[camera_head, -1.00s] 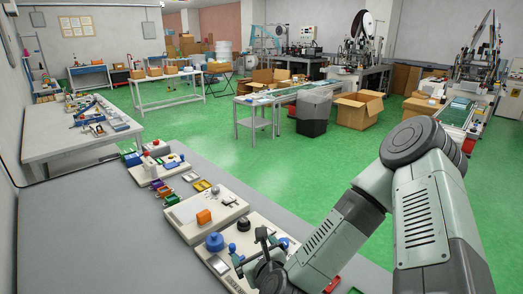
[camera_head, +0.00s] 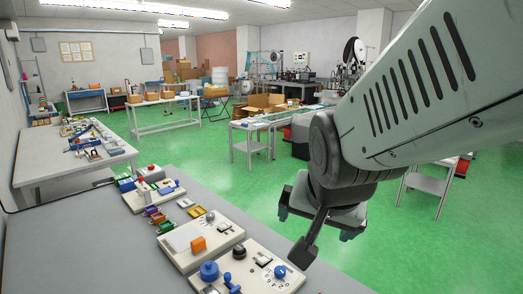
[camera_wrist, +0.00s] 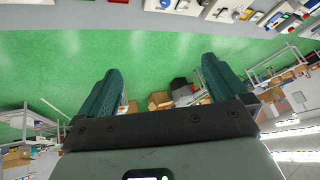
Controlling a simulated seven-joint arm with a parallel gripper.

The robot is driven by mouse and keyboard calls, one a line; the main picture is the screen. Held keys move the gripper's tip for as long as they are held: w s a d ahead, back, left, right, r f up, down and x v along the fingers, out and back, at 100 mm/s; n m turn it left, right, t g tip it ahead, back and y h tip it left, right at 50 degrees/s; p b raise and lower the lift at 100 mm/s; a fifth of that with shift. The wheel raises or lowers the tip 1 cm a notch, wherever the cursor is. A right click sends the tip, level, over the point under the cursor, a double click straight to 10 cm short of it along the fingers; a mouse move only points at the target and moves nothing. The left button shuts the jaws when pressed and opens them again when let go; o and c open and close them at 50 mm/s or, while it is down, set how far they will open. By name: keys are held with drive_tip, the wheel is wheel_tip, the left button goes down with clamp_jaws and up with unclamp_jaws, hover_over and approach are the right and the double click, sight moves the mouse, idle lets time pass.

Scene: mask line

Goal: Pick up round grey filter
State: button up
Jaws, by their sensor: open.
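A small round grey piece (camera_head: 210,216) sits on a cream board (camera_head: 183,262) on the grey bench at the left; I cannot tell for certain that it is the round grey filter. My gripper (camera_head: 318,222) hangs to the right of the boards, raised and apart from them. In the wrist view its two dark green fingers (camera_wrist: 162,85) stand wide apart with nothing between them.
The nearer board carries a blue round knob (camera_head: 209,271), a black knob (camera_head: 239,254) and a blue dial (camera_head: 280,271). Small coloured blocks lie farther back. Green floor (camera_head: 240,190) is open beyond the bench.

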drive_tip(key=s+d+r+n+g, duration=0.1)
drive_tip(key=s+r+n, duration=0.3)
drive_tip(key=s, duration=0.7)
drive_tip(key=shift+s+d+r, duration=0.4)
drive_tip(key=shift+d+r, duration=0.15)
drive_tip(key=shift+r, duration=0.15)
drive_tip(key=shift+s, duration=0.2)
drive_tip(key=shift+c, duration=0.2)
drive_tip(key=c, duration=0.6)
drive_tip(key=shift+c, duration=0.2)
